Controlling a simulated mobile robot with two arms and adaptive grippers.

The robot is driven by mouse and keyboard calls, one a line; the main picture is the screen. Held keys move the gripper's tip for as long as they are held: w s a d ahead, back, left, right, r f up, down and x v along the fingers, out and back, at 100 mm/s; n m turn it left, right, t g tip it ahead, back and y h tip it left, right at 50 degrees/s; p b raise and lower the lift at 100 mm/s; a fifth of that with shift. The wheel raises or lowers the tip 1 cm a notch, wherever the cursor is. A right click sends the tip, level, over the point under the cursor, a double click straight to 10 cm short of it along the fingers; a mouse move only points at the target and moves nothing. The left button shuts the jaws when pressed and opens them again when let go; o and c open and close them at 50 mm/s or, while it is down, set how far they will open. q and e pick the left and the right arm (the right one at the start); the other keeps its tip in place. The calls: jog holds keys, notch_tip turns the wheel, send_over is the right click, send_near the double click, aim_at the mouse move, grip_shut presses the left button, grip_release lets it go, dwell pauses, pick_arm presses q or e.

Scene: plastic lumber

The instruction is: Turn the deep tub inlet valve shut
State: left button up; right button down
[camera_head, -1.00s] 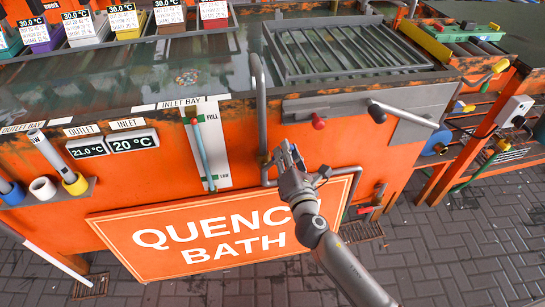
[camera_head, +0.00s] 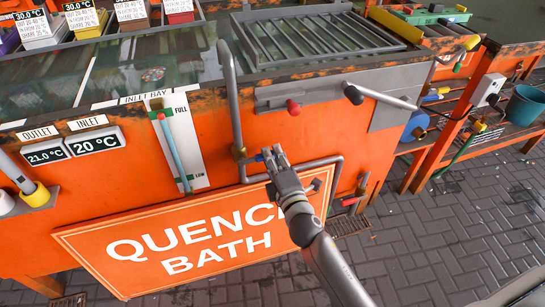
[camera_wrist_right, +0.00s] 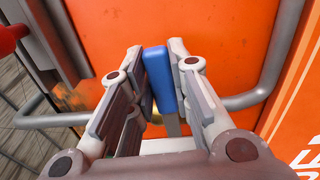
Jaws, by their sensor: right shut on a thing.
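The blue lever handle (camera_wrist_right: 160,75) of the inlet valve stands between the fingers of my right gripper (camera_wrist_right: 161,60) in the right wrist view. The gripper is shut on it. In the head view my right gripper (camera_head: 270,156) is at the pipe in front of the orange tub (camera_head: 215,150), just right of the brass fitting (camera_head: 239,153). Only a small blue bit of the handle shows there; the fingers hide the rest. My left gripper is not in view.
A grey pipe (camera_head: 230,90) rises left of the gripper and bends over the tub's edge. The QUENCH BATH sign (camera_head: 120,270) is below. A red knob (camera_head: 293,107) and a black-ended bar (camera_head: 385,97) are above right.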

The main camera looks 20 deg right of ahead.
jog(key=shift+f+m, duration=0.4)
jog(key=c, duration=1.3)
grip_release()
jog(key=shift+s, duration=0.1)
jog(key=s, duration=1.2)
